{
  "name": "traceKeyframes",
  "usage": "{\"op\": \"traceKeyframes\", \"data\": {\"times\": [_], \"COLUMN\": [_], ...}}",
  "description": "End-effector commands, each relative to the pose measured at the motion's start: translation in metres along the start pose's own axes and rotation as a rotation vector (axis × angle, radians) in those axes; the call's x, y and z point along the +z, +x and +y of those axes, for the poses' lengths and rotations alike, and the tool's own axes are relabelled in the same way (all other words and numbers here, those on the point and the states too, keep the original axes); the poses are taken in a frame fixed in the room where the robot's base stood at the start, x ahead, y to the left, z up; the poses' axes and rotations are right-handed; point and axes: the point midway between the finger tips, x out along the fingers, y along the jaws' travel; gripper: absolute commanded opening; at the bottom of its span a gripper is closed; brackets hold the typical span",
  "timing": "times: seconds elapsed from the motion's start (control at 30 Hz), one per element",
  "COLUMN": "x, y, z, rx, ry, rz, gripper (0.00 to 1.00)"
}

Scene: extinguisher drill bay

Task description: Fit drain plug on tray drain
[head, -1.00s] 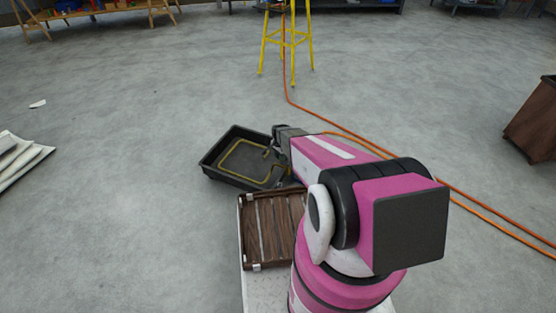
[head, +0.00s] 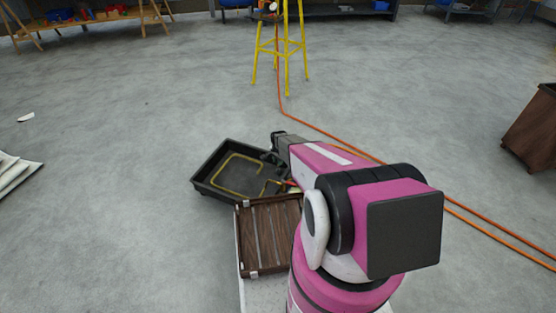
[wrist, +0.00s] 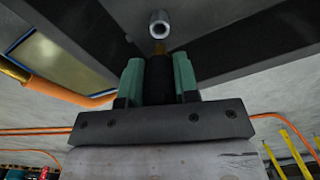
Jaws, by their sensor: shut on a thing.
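The black tray (head: 206,187) lies on the floor ahead, with a yellow line looping over its bottom. My gripper (wrist: 159,75) is shut on the drain plug (wrist: 159,82), a black cylinder with a brass-coloured tip, between its green fingers. In the wrist view, a round metal drain fitting (wrist: 160,24) with an open bore shows on the tray's dark side. The plug's tip is close below the fitting and in line with it; a small gap seems to remain. In the head view my gripper is at the tray's right end, and the plug and drain are hidden.
A brown slatted crate (head: 268,235) sits just in front of the tray. An orange hose (head: 340,142) runs over the floor behind my arm to a yellow stool (head: 280,48). A brown bin (head: 530,130) stands at the right.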

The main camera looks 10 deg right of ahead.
Motion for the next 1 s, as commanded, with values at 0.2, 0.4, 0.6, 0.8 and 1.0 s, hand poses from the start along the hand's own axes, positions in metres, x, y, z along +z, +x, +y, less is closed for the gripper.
{"op": "traceKeyframes", "data": {"times": [0.2, 0.4, 0.6, 0.8, 1.0], "x": [0.0, 0.0, 0.0, 0.0, 0.0], "y": [0.015, 0.018, 0.019, 0.022, 0.023], "z": [0.0, 0.0, 0.0, 0.0, 0.0], "rx": [0.001, 0.0, 0.0, 0.0, 0.0], "ry": [0.0, 0.0, 0.0, 0.0, 0.0], "rz": [-0.001, 0.0, 0.0, 0.0, 0.0], "gripper": [0.0, 0.0, 0.0, 0.0, 0.0]}}
